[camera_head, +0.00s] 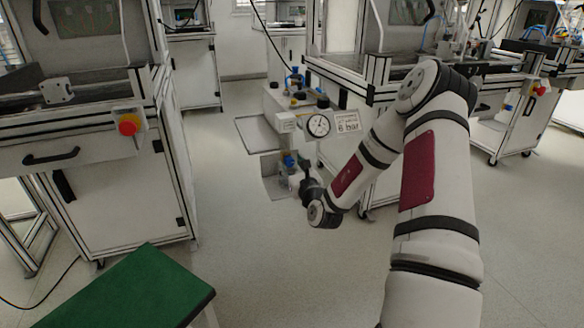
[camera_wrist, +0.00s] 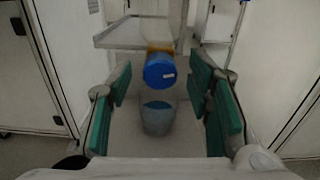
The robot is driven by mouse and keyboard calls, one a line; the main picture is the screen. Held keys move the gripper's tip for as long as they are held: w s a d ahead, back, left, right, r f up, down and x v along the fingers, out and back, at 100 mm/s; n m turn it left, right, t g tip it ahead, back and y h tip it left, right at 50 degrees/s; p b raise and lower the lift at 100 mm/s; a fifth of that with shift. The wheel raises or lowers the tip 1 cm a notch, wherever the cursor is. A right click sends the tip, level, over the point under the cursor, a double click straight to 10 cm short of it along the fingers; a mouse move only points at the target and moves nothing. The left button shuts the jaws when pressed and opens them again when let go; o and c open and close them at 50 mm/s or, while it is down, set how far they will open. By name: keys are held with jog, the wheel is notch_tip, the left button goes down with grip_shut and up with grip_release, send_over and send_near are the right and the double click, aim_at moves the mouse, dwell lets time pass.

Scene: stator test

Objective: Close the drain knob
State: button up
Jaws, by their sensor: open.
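A blue round knob (camera_wrist: 159,71) with a small white label faces me in the middle of the wrist view, with a yellowish collar behind its top. I take it to be the drain knob. My gripper (camera_wrist: 160,88) is open, its green-padded fingers left and right of the knob with gaps on both sides. I cannot tell whether the fingertips reach its depth. Below the knob is a greyish bowl-like part (camera_wrist: 157,120) with a blue patch. In the head view my gripper (camera_head: 303,172) is beside small blue parts (camera_head: 289,161) under the pressure gauge (camera_head: 318,125); the wrist partly hides them.
A sign reading "6 bar" (camera_head: 347,122) is right of the gauge. A white cabinet (camera_head: 120,190) with a red emergency button (camera_head: 128,126) stands at left, a green-topped stool (camera_head: 145,290) in front. In the wrist view, pale walls flank my fingers. Open floor (camera_head: 240,260) lies between.

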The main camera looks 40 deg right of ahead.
grip_shut()
jog(key=shift+p, duration=0.3)
jog(key=m+p, duration=0.1)
jog(key=p, duration=0.1)
jog(key=shift+r+m+p, duration=0.1)
jog(key=shift+m+p, duration=0.9)
jog(key=shift+p, duration=0.25)
jog(key=shift+f, duration=0.2)
grip_release()
